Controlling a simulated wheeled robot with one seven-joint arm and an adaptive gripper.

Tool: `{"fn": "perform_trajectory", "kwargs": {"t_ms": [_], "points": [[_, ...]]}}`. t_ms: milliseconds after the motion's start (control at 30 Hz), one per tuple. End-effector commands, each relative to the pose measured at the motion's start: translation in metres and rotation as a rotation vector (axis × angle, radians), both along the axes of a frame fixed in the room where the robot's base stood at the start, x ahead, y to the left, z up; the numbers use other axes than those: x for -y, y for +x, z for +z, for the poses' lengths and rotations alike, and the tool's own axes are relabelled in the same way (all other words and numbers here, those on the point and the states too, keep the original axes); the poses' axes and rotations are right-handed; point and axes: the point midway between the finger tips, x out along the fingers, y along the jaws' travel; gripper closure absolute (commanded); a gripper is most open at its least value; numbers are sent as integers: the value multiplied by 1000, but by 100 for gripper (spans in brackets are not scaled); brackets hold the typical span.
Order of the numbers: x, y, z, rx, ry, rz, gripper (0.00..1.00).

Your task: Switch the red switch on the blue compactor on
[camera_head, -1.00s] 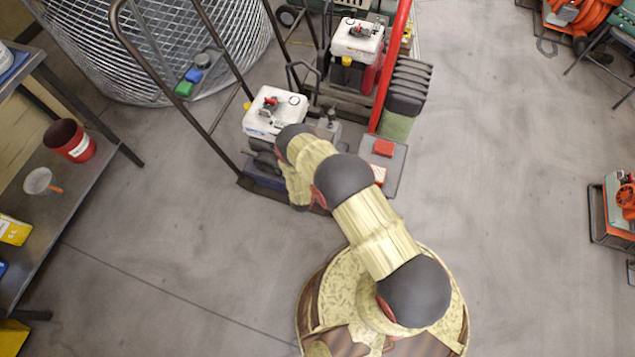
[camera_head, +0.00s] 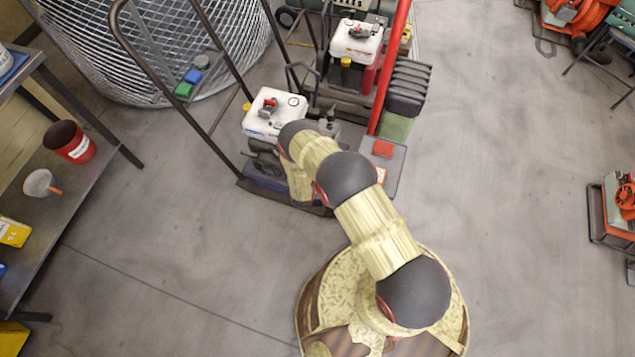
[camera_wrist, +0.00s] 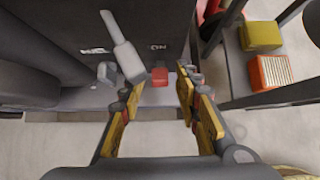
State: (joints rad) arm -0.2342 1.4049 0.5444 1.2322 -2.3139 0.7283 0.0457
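The blue compactor (camera_head: 285,185) stands at upper centre in the head view, with a white tank (camera_head: 272,110) on top and my arm over its right side. In the wrist view a small red switch (camera_wrist: 160,76) sits on a dark panel (camera_wrist: 170,22); a white marking above it looks like "ON". A grey lever (camera_wrist: 126,58) stands out left of the switch. My gripper (camera_wrist: 161,94) is open and empty, its yellow-padded fingers either side of the switch in the picture. I cannot tell whether it touches. My gripper is hidden in the head view.
A second machine (camera_head: 358,42) with a white tank stands just behind. A tall dark handle frame (camera_head: 165,55) rises at left, before a wire-mesh bin (camera_head: 110,40). A shelf (camera_head: 75,190) stands far left.

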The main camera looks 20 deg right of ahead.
Motion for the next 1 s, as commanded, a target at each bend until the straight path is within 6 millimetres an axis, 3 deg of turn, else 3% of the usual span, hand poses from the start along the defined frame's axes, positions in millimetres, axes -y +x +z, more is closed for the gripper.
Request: {"fn": "perform_trajectory", "kwargs": {"t_ms": [467, 1000], "points": [[-4, -6, 9, 0, -1, 1, 65], [-38, -51, 75, 0, 0, 2, 65]]}}
